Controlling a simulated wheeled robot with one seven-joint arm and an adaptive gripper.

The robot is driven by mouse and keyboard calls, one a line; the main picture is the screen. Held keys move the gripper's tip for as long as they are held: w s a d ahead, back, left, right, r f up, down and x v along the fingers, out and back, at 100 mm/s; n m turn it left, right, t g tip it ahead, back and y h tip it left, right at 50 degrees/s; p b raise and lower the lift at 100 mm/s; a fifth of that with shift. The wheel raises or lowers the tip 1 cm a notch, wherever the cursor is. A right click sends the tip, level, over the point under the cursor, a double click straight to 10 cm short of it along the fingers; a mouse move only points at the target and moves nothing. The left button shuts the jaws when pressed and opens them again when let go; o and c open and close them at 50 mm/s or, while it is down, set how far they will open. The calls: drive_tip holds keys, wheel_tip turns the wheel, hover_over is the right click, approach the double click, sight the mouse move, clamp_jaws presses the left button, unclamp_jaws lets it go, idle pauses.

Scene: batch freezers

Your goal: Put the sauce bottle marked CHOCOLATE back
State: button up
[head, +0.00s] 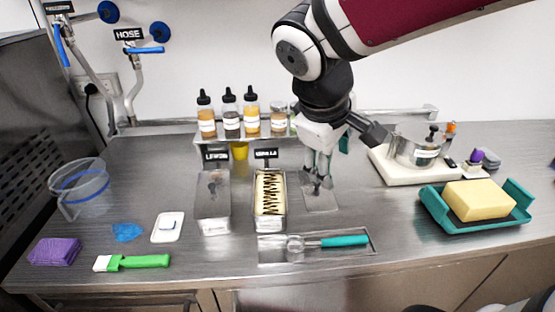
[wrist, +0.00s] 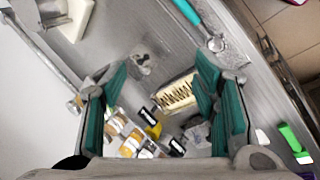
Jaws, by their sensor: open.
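Bottles (wrist: 131,140) also show low in the wrist view, between the fingers. My gripper (head: 318,178) is open and empty, pointing down above the counter, right of the tub marked VANILLA (head: 270,222). In the wrist view my gripper's (wrist: 160,105) teal pads are wide apart.
The shelf (head: 204,141) partly hides behind my arm. A second tub marked LEMON (head: 213,205) stands left of VANILLA. A teal-handled scoop (head: 343,241) lies in front. A teal tray (head: 472,219) with a yellow block and a white board (head: 392,172) are at the right.

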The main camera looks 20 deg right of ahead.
drive_tip(key=s+a+r+m+t+y, duration=0.2)
drive_tip(key=s+a+m+y, duration=0.2)
drive_tip(key=s+a, duration=0.3)
drive_tip(key=shift+s+a+m, duration=0.25)
drive_tip(key=shift+s+m, duration=0.15)
drive_tip(key=shift+s, duration=0.65)
